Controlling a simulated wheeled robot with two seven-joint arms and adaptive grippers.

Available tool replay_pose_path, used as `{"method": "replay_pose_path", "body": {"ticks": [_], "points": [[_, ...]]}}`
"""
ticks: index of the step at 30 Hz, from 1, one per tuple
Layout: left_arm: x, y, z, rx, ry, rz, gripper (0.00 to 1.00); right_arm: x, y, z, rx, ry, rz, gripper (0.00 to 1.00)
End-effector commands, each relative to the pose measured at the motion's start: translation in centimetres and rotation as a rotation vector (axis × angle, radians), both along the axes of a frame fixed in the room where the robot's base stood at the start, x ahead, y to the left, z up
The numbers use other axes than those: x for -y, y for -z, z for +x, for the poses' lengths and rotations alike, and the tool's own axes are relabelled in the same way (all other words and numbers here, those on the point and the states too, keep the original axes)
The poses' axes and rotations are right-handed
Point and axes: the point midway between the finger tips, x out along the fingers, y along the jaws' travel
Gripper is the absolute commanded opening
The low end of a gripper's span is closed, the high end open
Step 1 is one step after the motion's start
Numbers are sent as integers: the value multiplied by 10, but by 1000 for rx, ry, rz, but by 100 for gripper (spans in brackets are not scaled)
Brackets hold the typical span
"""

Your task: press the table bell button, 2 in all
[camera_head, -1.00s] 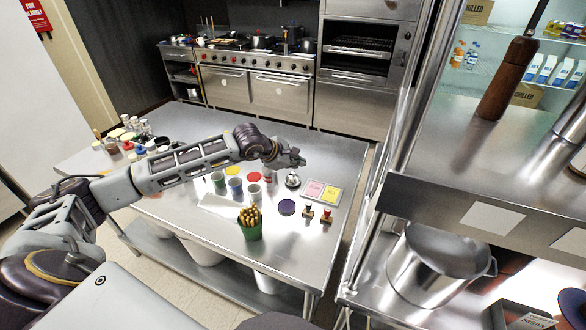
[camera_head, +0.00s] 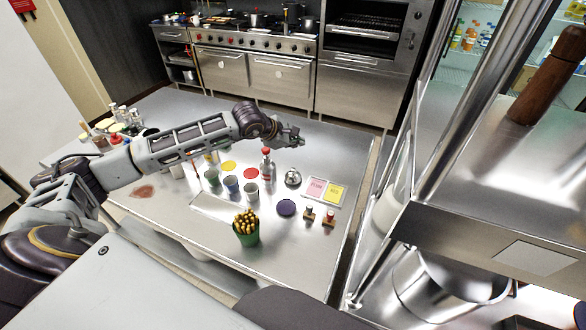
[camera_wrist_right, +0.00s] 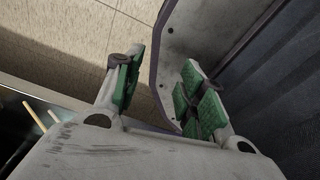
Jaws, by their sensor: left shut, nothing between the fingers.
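The table bell (camera_head: 293,178), a small silver dome on a dark base, stands on the steel table to the left of a pink and yellow card tray. My left gripper (camera_head: 297,138) is shut and empty. It shows above the bell in the head view, with a clear gap between them, and the bell is not covered. My right gripper (camera_wrist_right: 163,92) shows in the right wrist view with its green-padded fingers apart and nothing between them. The bell does not show in that view.
A red-capped bottle (camera_head: 267,168) and several cups stand left of the bell. The pink and yellow card tray (camera_head: 309,200), a dark purple disc (camera_head: 286,208), two small stamps and a green pot of yellow sticks (camera_head: 246,235) are nearby. A steel shelf unit (camera_head: 480,220) stands at right.

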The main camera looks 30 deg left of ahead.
Motion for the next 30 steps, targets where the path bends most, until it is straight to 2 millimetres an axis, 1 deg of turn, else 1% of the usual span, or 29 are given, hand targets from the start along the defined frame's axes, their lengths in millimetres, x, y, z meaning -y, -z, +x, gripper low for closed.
{"method": "replay_pose_path", "body": {"ticks": [3,8,13,25,30], "points": [[0,0,0,0,0,0,0,3,0,-3,-4,-1,-4,40],[0,3,0,-1,1,0,0,4,1,-2,-3,-1,-5,40],[0,10,0,-1,0,1,0,4,2,2,2,-1,-4,40],[0,44,-1,-1,1,0,0,-6,7,4,5,2,6,40],[0,59,0,-1,0,-1,0,-6,9,4,6,2,7,40]]}}
